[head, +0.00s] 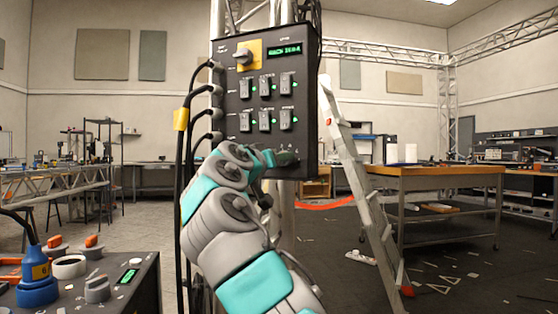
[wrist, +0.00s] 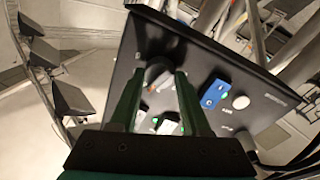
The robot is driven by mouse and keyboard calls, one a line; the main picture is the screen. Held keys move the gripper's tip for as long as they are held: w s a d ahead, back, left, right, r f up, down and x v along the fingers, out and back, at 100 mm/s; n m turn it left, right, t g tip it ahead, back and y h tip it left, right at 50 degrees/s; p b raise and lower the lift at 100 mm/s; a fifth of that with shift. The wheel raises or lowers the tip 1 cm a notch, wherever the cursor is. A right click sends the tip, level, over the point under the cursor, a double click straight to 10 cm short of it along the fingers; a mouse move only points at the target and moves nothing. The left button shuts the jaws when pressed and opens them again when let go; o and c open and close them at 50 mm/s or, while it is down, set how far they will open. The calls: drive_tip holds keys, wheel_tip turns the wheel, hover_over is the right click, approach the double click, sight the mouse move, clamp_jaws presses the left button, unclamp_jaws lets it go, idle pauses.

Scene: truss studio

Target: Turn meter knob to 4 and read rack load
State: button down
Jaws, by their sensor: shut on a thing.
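A black rack panel (head: 229,95) is mounted upright on a truss post in the head view. A grey knob (head: 242,57) on a yellow plate sits at its upper left, beside a small display (head: 285,51) with green text too small to read surely. My arm reaches up to the panel's lower edge, and its end is partly hidden in the head view. The knob's pointer and numbers are not readable.
In the wrist view a blue part (wrist: 213,93) and a white round button (wrist: 241,102) lie right of the fingers. Black cables (head: 188,110) hang left of the panel. A ladder (head: 352,170) stands close on its right. A console (head: 125,293) is at lower left.

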drive_tip(key=shift+c, duration=1.8)
unclamp_jaws()
drive_tip(key=b+v, duration=0.2)
drive_tip(key=v, duration=0.5)
drive_tip(key=shift+s, duration=0.3)
drive_tip(key=shift+a, duration=0.15)
